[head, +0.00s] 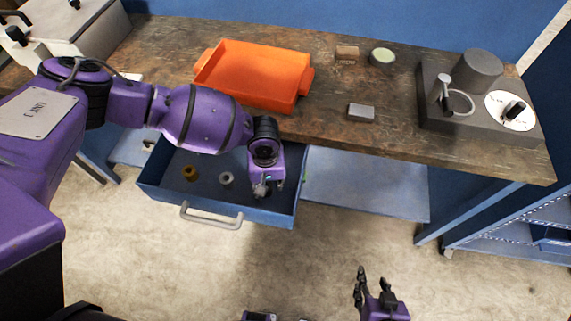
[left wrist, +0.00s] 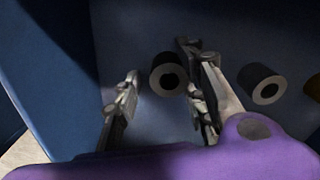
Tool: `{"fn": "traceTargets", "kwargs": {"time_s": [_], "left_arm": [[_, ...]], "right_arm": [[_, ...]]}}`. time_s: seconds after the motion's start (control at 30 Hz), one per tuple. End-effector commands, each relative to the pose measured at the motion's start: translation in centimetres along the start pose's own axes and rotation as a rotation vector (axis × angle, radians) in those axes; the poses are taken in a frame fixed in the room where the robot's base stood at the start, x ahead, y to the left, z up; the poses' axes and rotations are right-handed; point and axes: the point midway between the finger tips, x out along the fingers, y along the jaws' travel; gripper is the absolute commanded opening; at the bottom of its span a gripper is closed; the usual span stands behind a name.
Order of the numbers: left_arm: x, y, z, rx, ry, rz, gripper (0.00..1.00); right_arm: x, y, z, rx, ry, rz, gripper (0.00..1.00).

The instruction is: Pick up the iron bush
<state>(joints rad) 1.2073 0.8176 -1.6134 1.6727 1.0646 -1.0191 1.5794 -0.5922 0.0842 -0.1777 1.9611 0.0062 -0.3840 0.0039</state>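The blue drawer (head: 168,197) is pulled out below the workbench and holds the bushes. My left gripper (head: 266,188) reaches into its right part, pointing down with its fingers apart. In the left wrist view a dark grey ring-shaped bush (left wrist: 168,74), likely the iron bush, lies on the drawer floor between and beyond the open fingers. The gripper hides it in the head view. A paler grey bush (head: 226,179) lies to its left; it also shows in the left wrist view (left wrist: 262,84). A brass-coloured bush (head: 190,172) lies farther left. My right gripper (head: 372,284) is open and empty, away from the drawer.
An orange tray (head: 255,72), a grey block (head: 361,112), a brown block (head: 347,54), a round pale-topped item (head: 383,56) and a dark grey fixture (head: 440,115) stand on the workbench (head: 330,85). The drawer walls and handle (head: 211,219) surround the left gripper's space.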

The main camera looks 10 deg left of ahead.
Motion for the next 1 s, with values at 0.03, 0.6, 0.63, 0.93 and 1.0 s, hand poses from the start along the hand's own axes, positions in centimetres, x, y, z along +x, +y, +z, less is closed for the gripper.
{"fn": "traceTargets", "kwargs": {"time_s": [0.03, 0.6, 0.63, 0.93, 1.0], "left_arm": [[0.8, -0.1, 0.2, 0.0, -0.004, -0.003, 0.38], [0.9, 0.0, 0.1, 0.001, -0.001, 0.0, 0.0], [0.9, 0.0, 0.1, 0.001, -0.001, 0.0, 0.0], [0.4, 0.0, 0.0, 0.001, 0.0, 0.001, 0.0], [-0.5, 0.0, -0.1, 0.0, 0.002, 0.003, 0.0]], "right_arm": [[0.0, 0.1, 0.3, -0.001, -0.004, 0.002, 0.4], [-0.1, 0.4, 0.0, -0.005, 0.002, 0.005, 0.4], [-0.1, 0.4, 0.1, -0.005, 0.001, 0.005, 0.4], [0.0, 0.1, 0.0, -0.001, 0.001, 0.001, 0.4], [0.0, 0.1, -0.2, 0.001, 0.004, 0.001, 0.4]]}}
